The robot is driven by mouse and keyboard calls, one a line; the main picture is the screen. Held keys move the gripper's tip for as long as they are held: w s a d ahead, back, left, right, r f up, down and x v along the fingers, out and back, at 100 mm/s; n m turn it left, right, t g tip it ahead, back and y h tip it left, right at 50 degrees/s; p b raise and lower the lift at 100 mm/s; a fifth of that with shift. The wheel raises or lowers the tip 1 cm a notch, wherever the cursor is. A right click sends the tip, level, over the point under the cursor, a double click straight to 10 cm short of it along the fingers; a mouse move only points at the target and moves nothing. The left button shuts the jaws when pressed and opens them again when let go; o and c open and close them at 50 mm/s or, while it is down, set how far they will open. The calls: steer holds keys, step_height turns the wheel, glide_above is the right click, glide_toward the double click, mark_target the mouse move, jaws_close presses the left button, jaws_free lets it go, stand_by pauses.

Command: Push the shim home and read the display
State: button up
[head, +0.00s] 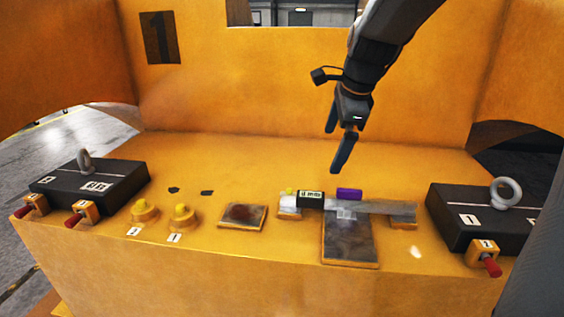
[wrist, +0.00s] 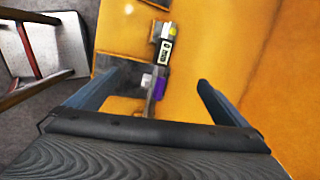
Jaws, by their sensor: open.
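A gauge with a long grey bar (head: 385,207) lies across the yellow ledge. Its small display (head: 311,198) also shows in the wrist view (wrist: 165,47), too small to read. A purple block (head: 349,193) sits behind the bar, close against it; the wrist view shows it too (wrist: 158,90). A thin grey plate (head: 349,245) lies under the bar's middle at the front. I cannot tell for sure which piece is the shim. My gripper (head: 334,150) is open and empty, above and behind the purple block. In the wrist view its fingers (wrist: 156,77) stand wide apart.
Black blocks with eyebolts stand left (head: 90,185) and right (head: 480,215), with red-handled switches in front. Yellow knobs (head: 181,217) and a small brownish plate (head: 243,216) are left of the gauge. A tall yellow wall (head: 240,85) rises behind. The ledge behind the gauge is mostly clear.

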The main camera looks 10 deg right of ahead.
steer(key=s+a+f+n+g+b, duration=0.1)
steer(key=s+a+f+n+b, duration=0.1)
steer(key=s+f+n, duration=0.6)
steer(key=s+a+f+n+g+h+b, duration=0.1)
steer(key=s+a+f+n+g+b, duration=0.1)
steer(key=s+f+n, duration=0.6)
step_height(320, 180, down, 7)
steer(key=n+b, duration=0.1)
steer(key=n, duration=0.3)
steer(key=shift+s+a, duration=0.15)
steer(key=shift+s, duration=0.2)
